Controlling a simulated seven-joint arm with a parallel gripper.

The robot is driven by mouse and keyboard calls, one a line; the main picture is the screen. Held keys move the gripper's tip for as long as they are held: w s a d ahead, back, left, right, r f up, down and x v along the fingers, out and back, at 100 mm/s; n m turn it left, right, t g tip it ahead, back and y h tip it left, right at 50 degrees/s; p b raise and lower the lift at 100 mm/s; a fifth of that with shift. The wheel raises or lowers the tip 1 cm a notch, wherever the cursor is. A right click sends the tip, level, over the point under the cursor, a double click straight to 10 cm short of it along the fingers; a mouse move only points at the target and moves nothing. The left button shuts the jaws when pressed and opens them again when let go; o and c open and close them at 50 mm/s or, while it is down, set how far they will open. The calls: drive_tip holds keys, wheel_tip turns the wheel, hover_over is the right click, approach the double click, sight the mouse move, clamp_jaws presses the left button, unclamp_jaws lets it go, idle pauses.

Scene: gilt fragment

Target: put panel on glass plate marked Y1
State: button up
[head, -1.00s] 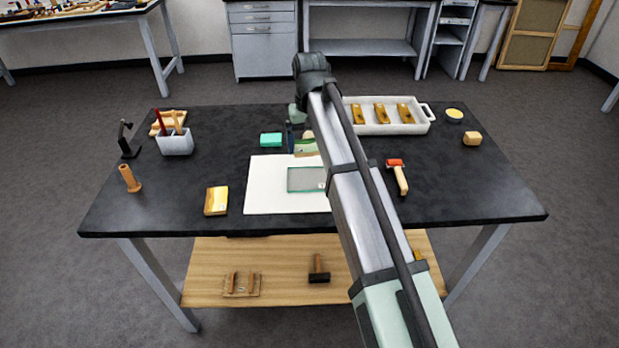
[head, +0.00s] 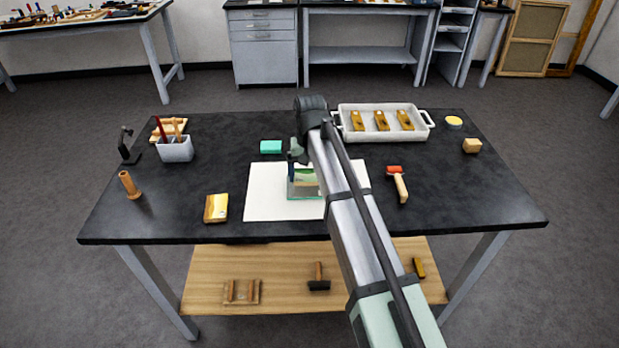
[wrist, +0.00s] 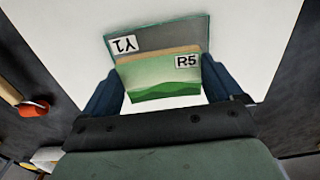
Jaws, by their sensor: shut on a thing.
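My gripper (wrist: 160,88) is shut on a small panel (wrist: 165,78) painted with a green landscape and labelled R5. The panel also shows in the head view (head: 305,176), partly hidden by my arm. The glass plate (wrist: 150,38), labelled Y1, lies beyond and beneath the panel in the wrist view, with its far strip and label uncovered. In the head view the plate (head: 303,195) lies on a white sheet, its near edge showing below the panel. I cannot tell whether panel and plate touch.
The white sheet (head: 260,200) lies mid-table. A yellowish panel (head: 216,208) lies left of it, a green block (head: 271,147) behind it, and a red-headed roller (head: 398,183) to the right. A white tray (head: 425,132) with gold pieces stands at the back. The front right is clear.

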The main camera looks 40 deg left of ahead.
sight(310, 177)
drive_tip(key=shift+f, duration=1.05)
drive_tip(key=o, duration=0.7)
drive_tip(key=shift+f, duration=0.15)
wheel_tip(310, 177, up, 12)
drive_tip(key=shift+r, duration=0.2)
